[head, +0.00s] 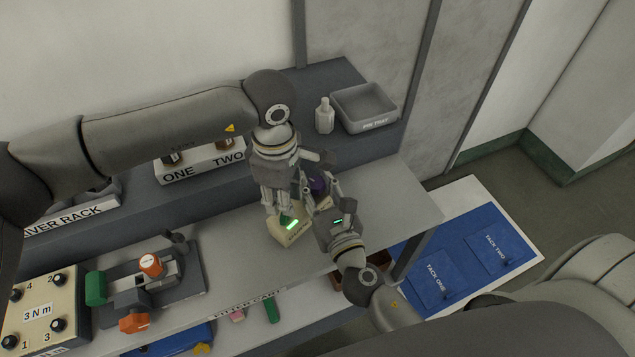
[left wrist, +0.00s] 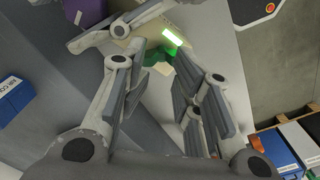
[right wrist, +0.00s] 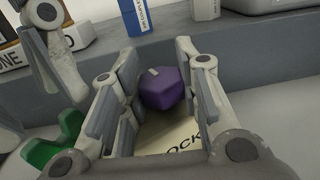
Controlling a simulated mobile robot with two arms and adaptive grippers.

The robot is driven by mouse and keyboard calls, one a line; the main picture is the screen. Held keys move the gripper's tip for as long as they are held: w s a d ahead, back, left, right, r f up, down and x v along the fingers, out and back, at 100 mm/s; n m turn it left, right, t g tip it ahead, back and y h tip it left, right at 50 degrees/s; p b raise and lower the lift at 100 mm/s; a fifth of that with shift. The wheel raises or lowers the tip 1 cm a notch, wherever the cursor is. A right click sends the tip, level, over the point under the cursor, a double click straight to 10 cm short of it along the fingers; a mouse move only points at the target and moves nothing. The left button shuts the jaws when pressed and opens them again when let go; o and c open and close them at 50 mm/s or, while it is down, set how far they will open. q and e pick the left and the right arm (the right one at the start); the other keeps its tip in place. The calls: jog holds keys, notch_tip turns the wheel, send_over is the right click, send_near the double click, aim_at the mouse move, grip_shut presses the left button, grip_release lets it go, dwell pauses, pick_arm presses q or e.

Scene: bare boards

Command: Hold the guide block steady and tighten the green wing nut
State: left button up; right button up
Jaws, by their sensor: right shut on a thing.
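The cream guide block (head: 290,238) sits near the front of the bench, its label partly hidden; in the right wrist view its top (right wrist: 168,140) shows the letters "OCK". The green wing nut (head: 284,219) is at its left end, beside a lit green bar (head: 292,224). My left gripper (head: 279,208) points down over the nut, fingers apart; in the left wrist view the nut (left wrist: 157,58) shows between and beyond the fingertips, contact unclear. My right gripper (head: 320,190) is shut on a purple faceted piece (right wrist: 163,90) at the block's other end.
A fixture with orange and green knobs (head: 150,264) and a 3 Nm box (head: 40,312) stand at left. The bench right of my right gripper is clear.

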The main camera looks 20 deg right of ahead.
pick_arm(q)
notch_tip(320, 180, up, 3)
jog(key=shift+s+f, duration=0.1)
jog(key=shift+f, duration=0.05)
pick_arm(e)
jog(key=shift+s+d, duration=0.1)
pick_arm(q)
jog(key=shift+r, duration=0.25)
notch_tip(320, 180, up, 12)
jog(key=shift+f, duration=0.25)
pick_arm(e)
jog(key=shift+f, duration=0.1)
dwell(0.4)
jog(key=o, duration=1.2)
jog(key=shift+d, duration=0.1)
